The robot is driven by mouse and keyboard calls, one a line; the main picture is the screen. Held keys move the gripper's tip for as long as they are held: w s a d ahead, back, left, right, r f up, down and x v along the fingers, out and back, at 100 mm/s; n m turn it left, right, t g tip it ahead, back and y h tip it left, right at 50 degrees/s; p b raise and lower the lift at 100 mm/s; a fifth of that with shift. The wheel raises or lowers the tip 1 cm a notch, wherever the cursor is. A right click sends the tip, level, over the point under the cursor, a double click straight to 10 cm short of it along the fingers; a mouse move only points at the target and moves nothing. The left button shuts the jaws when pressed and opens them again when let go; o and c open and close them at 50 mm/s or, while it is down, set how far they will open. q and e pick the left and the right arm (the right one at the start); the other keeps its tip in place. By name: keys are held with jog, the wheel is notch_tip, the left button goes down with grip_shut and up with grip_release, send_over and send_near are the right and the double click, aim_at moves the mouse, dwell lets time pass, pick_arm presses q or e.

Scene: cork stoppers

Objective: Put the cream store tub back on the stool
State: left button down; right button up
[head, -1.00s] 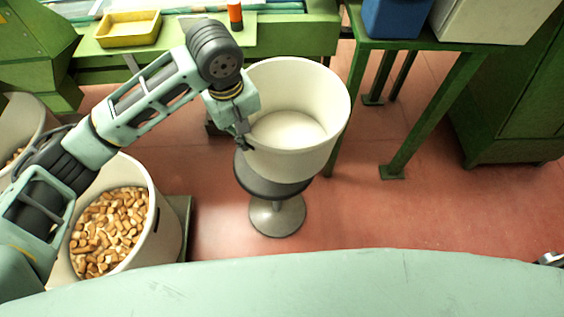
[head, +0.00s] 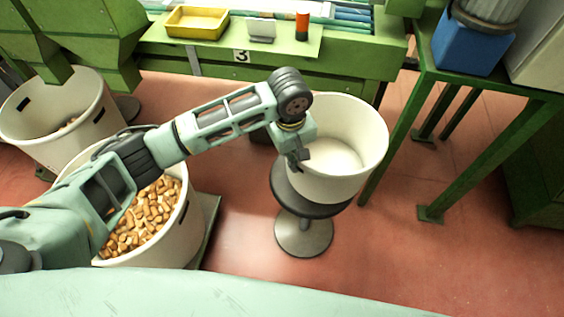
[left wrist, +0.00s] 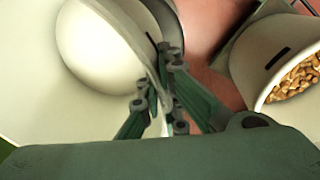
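The cream store tub (head: 338,185) is over the round dark stool (head: 275,185) in the head view, its base off to the right of the seat's middle. It looks roughly upright and empty. I cannot tell whether its underside touches the seat. My left gripper (head: 299,158) is at the tub's left rim. In the left wrist view its fingers (left wrist: 158,95) sit close on either side of the tub's wall (left wrist: 30,85), shut on it. My right gripper is not in view.
A cream tub of corks (head: 190,215) stands at left, with another tub (head: 35,130) behind it. A green table (head: 425,110) with a blue container (head: 465,50) is close on the right. A green bench with a yellow tray (head: 197,22) is behind. Red floor is clear at lower right.

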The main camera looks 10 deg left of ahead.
pick_arm(q)
jog(key=w+a+f, duration=0.1)
jog(key=a+f, duration=0.2)
jog(key=f, duration=0.3)
dwell(0.3)
jog(key=c, duration=2.5)
grip_release()
jog(key=shift+a+f, duration=0.1)
jog(key=o, duration=0.5)
jog(key=r, duration=0.4)
jog(key=s+r, duration=0.1)
jog(key=r, duration=0.7)
jog(key=shift+s+a+r+p, duration=0.1)
jog(key=shift+s+a+p, duration=0.05)
jog(key=shift+p, duration=0.25)
